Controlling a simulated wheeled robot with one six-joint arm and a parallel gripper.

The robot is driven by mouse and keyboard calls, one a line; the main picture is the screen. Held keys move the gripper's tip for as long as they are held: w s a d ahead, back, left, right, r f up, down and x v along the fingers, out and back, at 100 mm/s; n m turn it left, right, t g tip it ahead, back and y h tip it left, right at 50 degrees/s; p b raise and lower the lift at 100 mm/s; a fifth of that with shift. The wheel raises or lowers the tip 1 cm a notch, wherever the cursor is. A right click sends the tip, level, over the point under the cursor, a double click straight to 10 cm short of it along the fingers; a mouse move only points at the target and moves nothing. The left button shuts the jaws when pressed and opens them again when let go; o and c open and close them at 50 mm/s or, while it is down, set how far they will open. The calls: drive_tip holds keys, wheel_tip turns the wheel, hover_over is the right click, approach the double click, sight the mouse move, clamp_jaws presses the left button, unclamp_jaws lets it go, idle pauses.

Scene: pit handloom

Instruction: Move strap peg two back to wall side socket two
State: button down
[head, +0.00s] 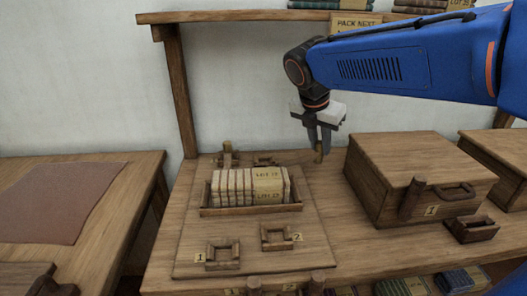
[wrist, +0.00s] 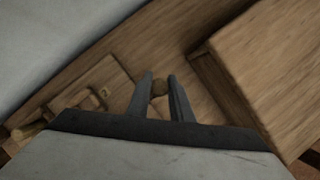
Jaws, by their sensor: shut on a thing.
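My gripper (head: 320,143) is shut on a small wooden peg (head: 319,155), right of the tray board and left of the wooden chest. In the wrist view the peg (wrist: 159,88) shows end-on between the fingertips. I cannot tell whether it touches the bench. At the wall side of the board, a wooden socket (head: 265,160) on the right looks empty. The wall side socket at left (head: 227,163) has a peg (head: 227,147) standing in it.
A tray (head: 250,210) of bundled cards sits mid-board. Front sockets 1 (head: 222,257) and 2 (head: 280,238) look empty. A wooden chest (head: 390,165) stands close right of my gripper. A shelf post (head: 180,90) rises behind left. Bare bench lies around the held peg.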

drive_tip(key=w+a, duration=0.1)
drive_tip(key=a, duration=0.4)
drive_tip(key=w+a, duration=0.2)
drive_tip(key=a, duration=0.3)
drive_tip(key=w+a, duration=0.2)
drive_tip(key=a, duration=0.3)
drive_tip(key=shift+w, duration=0.2)
drive_tip(key=shift+f, duration=1.75)
drive_tip(key=shift+f, duration=0.1)
drive_tip(key=c, duration=1.6)
unclamp_jaws()
drive_tip(key=v, duration=0.5)
drive_tip(key=s+a, duration=0.8)
drive_tip(key=shift+s+a, duration=0.25)
